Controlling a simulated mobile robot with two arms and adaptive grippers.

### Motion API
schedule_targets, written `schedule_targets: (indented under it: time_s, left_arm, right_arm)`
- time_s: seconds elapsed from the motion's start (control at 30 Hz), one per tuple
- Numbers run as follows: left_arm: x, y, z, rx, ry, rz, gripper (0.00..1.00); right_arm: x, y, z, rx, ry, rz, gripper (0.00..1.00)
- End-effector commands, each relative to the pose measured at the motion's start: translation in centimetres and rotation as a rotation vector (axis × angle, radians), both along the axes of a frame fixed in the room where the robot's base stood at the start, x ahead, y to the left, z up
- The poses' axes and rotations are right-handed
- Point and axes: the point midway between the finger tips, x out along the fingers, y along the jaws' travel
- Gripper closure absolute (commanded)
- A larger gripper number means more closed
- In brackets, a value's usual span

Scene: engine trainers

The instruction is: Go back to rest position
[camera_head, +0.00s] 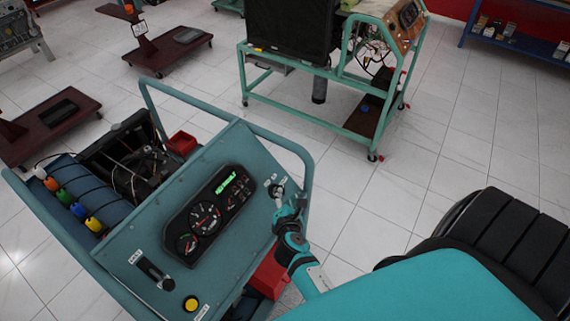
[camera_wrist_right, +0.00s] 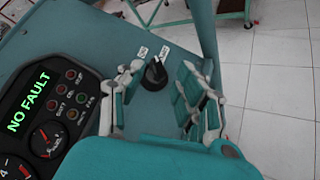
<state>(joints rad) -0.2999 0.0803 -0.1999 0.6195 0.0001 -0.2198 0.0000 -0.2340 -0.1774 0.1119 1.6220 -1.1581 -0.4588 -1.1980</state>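My right gripper (camera_head: 283,192) is at the right edge of the sloping teal engine trainer panel (camera_head: 245,150). In the right wrist view its two fingers (camera_wrist_right: 163,88) are spread apart, with nothing held. A black rotary knob (camera_wrist_right: 155,74) with two small white labels shows in the gap between them, and I see no finger touching it. In the head view the gripper largely hides this knob. The instrument cluster (camera_head: 211,210) has a lit green display, which reads "NO FAULT" in the wrist view (camera_wrist_right: 28,101). My left gripper is not in view.
A teal tube frame (camera_head: 300,150) rises close beside my right gripper. A yellow button (camera_head: 191,304) and a black switch (camera_head: 152,271) sit lower on the panel. Another trainer on a green wheeled frame (camera_head: 300,97) stands behind. White tiled floor (camera_head: 440,150) is open to the right.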

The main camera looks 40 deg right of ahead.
Motion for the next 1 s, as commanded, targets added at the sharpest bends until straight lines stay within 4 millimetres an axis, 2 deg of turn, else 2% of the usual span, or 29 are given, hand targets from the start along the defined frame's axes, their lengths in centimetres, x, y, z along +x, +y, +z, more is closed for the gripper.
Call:
schedule_targets:
  time_s: [0.13,0.57,0.73,0.83,0.9,1.0]
  left_arm:
    - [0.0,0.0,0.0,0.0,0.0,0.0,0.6]
    - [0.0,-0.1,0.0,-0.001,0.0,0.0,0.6]
    - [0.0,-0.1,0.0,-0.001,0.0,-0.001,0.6]
    - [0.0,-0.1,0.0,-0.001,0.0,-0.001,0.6]
    - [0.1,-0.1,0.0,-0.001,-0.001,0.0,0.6]
    - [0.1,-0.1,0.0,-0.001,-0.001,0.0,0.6]
  right_arm:
    - [-0.7,0.4,0.4,0.0,0.0,0.0,0.65]
    - [-0.8,0.5,0.5,0.0,0.0,0.0,0.65]
    - [-1.2,-0.1,0.8,0.044,-0.019,-0.042,0.65]
    - [-3.0,-1.5,2.0,0.212,-0.082,-0.186,0.65]
    - [-5.1,-2.2,3.0,0.416,-0.142,-0.342,0.65]
    - [-8.2,-1.5,3.9,0.721,-0.191,-0.557,0.65]
